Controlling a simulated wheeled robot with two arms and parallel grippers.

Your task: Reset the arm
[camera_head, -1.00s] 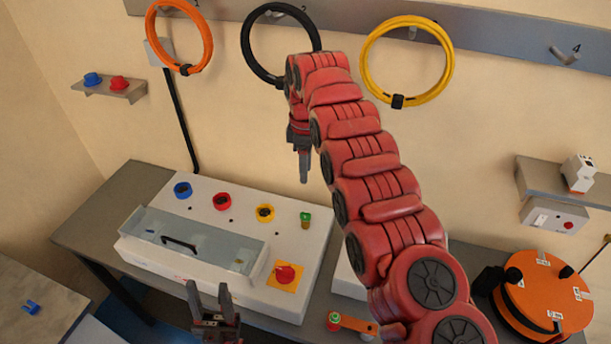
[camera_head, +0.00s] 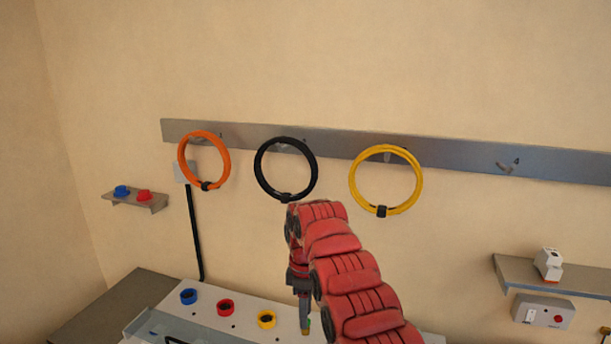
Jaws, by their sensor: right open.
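My right arm rises from the lower right in the head view and bends over at its top. My right gripper (camera_head: 304,318) hangs from it, pointing down, open and empty. Its tips are in front of the white bender box (camera_head: 208,306), close to the green knob (camera_head: 308,323) in the picture. I cannot tell how far apart they are in depth. My left gripper is out of the picture.
Orange (camera_head: 229,160), black (camera_head: 314,168) and yellow (camera_head: 420,180) cable rings hang on the wall rail (camera_head: 455,165); hook 4 (camera_head: 504,167) is bare. A small shelf (camera_head: 135,201) is at left, another shelf (camera_head: 515,273) at right. The upper wall is clear.

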